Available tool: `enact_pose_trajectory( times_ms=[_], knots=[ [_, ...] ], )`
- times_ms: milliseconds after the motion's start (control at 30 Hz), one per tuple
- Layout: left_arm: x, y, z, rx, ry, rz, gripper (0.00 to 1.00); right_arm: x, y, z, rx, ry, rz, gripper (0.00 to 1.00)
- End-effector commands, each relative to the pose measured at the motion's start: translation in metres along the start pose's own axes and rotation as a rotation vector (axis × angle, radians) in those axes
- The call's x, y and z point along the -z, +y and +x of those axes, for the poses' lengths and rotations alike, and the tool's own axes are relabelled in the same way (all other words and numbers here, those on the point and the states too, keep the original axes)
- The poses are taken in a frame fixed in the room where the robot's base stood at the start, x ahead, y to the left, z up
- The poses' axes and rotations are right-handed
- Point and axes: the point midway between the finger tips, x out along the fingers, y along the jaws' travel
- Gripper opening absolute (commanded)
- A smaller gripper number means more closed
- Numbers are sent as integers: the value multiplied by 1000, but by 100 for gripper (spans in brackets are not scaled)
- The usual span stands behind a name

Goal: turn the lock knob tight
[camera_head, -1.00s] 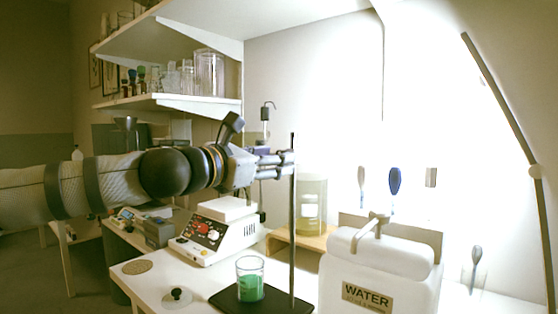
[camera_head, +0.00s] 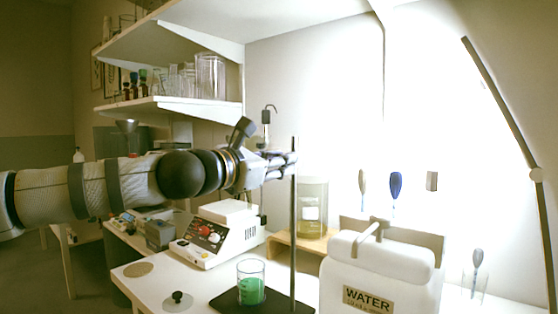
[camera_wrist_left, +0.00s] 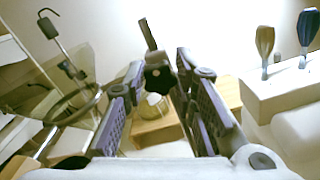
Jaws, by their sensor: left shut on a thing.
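My left gripper (camera_head: 282,162) reaches in from the left to the upper part of the thin vertical stand rod (camera_head: 293,225). In the left wrist view, the black star-shaped lock knob (camera_wrist_left: 158,78) sits between the fingertips of the gripper (camera_wrist_left: 160,72), which is shut on it. The dark rod (camera_wrist_left: 149,35) shows just behind and above the knob. In the head view the fingers hide the knob. The rod stands on a dark base plate (camera_head: 222,302), which also carries a glass beaker of green liquid (camera_head: 250,283). My right gripper is not in view.
A white hotplate (camera_head: 212,240) with a control panel stands below my left forearm. A white WATER container (camera_head: 375,268) is right of the rod, and a large glass jar (camera_head: 313,210) stands behind on a wooden stand. Shelves with glassware (camera_head: 160,103) hang above.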

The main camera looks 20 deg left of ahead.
Motion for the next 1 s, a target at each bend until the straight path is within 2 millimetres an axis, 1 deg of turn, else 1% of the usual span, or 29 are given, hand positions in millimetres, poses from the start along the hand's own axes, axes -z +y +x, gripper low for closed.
enact_pose_trajectory(
  times_ms=[267,1000],
  knots=[
    [-2,0,0,-1,-2,181,0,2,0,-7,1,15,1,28],
    [-3,0,-1,-5,-2,885,0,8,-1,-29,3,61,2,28]
  ],
)
